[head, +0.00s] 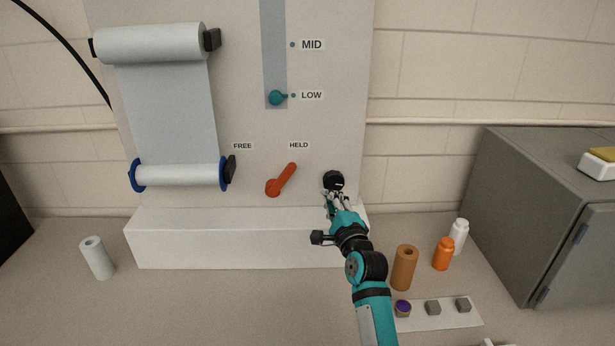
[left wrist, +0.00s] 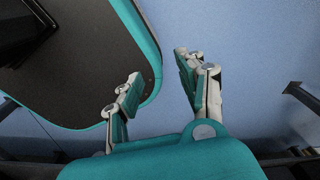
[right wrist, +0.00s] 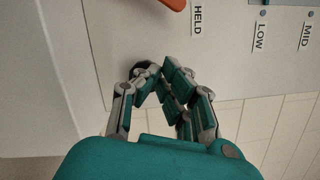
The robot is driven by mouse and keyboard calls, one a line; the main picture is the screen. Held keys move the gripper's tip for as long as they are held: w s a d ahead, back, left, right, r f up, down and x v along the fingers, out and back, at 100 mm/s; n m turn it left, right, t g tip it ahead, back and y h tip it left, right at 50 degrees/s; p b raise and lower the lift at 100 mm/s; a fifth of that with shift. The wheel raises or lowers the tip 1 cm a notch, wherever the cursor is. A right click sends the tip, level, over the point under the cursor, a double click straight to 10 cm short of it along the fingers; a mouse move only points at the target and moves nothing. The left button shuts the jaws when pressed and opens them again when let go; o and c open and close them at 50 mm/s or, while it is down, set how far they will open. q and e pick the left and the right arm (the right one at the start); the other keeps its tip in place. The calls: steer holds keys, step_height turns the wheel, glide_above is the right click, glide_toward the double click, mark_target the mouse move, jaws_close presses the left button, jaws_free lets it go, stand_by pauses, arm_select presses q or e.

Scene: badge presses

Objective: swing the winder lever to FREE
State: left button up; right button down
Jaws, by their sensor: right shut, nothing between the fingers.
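The orange-red winder lever (head: 284,178) is on the upright panel. Its handle tilts up and right from its pivot, towards the HELD label (head: 299,145); the FREE label (head: 242,146) is up and left of the pivot. My right gripper (head: 333,196) is shut and empty, right of the lever and apart from it, in front of a black knob (head: 333,179). In the right wrist view the lever's end (right wrist: 174,4) shows at the top edge, beyond the fingers (right wrist: 163,76). My left gripper (left wrist: 158,82) is open and empty in its wrist view, and out of the head view.
A white ledge (head: 225,240) runs below the panel. A paper web on two rolls (head: 170,100) hangs at left. A teal slider knob (head: 277,98) sits at LOW. Bottles, a brown cylinder (head: 404,268) and a grey cabinet (head: 545,215) stand at right.

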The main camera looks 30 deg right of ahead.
mark_target(281, 179)
arm_select(q)
steer(key=r+p, duration=0.1)
steer(key=w+r+p, duration=0.1)
steer(key=r, duration=0.1)
steer(key=shift+w+d+r+p, duration=0.1)
steer(key=shift+w+d+p, duration=0.1)
steer(key=shift+p, duration=0.2)
arm_select(e)
steer(key=w+r, duration=0.2)
steer(key=w, duration=0.7)
steer(key=shift+a, duration=0.45)
steer(key=shift+w+r, duration=0.1)
